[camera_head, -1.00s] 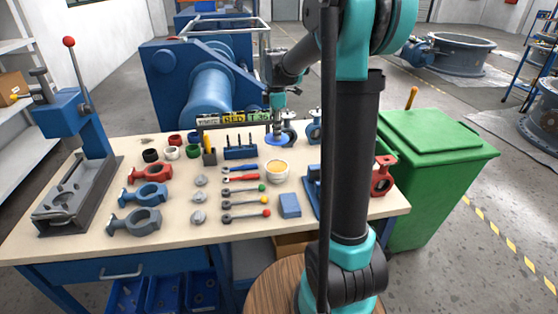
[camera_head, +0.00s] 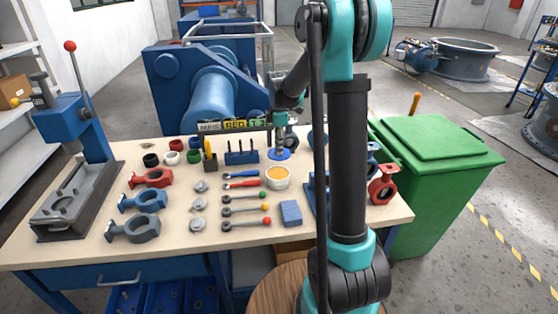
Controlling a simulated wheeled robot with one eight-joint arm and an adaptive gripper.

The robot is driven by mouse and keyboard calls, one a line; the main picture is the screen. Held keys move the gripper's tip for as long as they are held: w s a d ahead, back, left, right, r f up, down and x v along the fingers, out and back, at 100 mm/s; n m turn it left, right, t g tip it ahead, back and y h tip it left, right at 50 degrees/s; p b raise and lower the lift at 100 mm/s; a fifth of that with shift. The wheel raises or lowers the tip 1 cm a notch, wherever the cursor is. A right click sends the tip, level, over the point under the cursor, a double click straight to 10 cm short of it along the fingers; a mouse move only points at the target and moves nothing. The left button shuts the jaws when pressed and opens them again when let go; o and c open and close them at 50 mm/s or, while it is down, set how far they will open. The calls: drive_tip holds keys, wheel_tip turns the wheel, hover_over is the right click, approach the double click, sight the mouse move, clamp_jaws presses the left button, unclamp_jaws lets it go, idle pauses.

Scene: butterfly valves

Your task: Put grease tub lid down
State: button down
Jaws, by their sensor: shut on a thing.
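The grease tub (camera_head: 278,179) is a white open tub with orange-yellow grease showing inside, on the bench. The blue round grease tub lid (camera_head: 279,154) is flat and level, just behind the tub in the picture and apart from it. My gripper (camera_head: 280,145) points down from above and is shut on the lid. The fingertips are small and partly hard to make out. I cannot tell whether the lid touches the bench top or is slightly above it.
A blue block (camera_head: 291,213) lies right of the tools. Butterfly valves stand on both sides. A green bin (camera_head: 430,150) is at right.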

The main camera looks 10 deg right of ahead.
sight(279, 159)
drive_tip(key=shift+f, duration=3.2)
drive_tip(key=shift+f, duration=0.1)
drive_tip(key=c, duration=1.3)
unclamp_jaws()
wheel_tip(279, 159, up, 12)
drive_tip(key=shift+r, duration=0.15)
